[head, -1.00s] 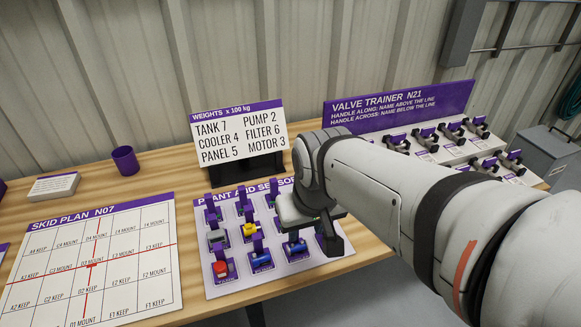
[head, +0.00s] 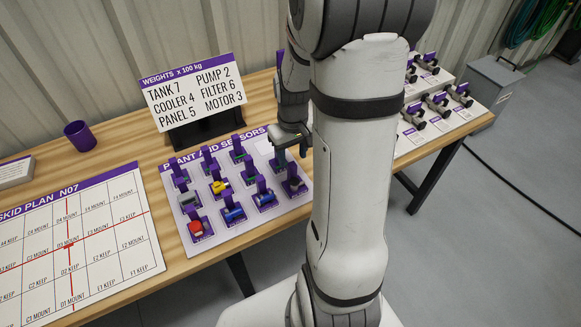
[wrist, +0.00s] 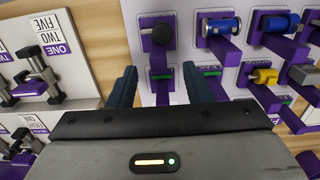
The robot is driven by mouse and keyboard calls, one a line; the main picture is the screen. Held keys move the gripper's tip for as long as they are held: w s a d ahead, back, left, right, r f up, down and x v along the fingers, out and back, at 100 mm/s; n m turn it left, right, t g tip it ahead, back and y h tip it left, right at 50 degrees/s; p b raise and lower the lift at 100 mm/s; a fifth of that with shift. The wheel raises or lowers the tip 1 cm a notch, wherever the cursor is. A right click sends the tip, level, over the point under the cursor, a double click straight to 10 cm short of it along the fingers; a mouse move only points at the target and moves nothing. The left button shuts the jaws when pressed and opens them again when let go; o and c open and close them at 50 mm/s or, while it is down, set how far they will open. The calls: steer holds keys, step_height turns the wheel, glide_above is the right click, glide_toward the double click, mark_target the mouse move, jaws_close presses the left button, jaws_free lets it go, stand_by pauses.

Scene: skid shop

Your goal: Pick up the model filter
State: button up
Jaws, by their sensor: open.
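The model filter cannot be told for sure, as the small labels are unreadable. Several small models stand in purple holders on the plant and sensors board (head: 183,238). A dark round-topped model (head: 295,184) stands at the front right corner; it also shows in the wrist view (wrist: 159,36). Two blue cylinders (head: 233,215) (head: 265,198), a red model (head: 197,228) and a yellow one (head: 219,187) are to its left. My gripper (head: 290,140) is open and empty over the board's right side. In the wrist view its fingers (wrist: 160,88) appear either side of a green-marked holder (wrist: 160,73).
The weights sign (head: 192,92) stands behind the board. The skid plan (head: 110,262) lies to the left and a purple cup (head: 80,135) behind it. The valve trainer (head: 440,130) is to the right. Upright purple holders crowd the board.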

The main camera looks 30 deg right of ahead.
mark_target(292, 165)
steer(key=shift+w+d+f+p, duration=0.1)
steer(key=shift+f+p, duration=0.1)
steer(key=shift+f, duration=1.75)
steer(key=shift+w+f+p, duration=0.1)
steer(key=shift+f+p, duration=0.1)
steer(key=shift+f, duration=1.75)
steer(key=shift+c, duration=0.3)
jaws_close()
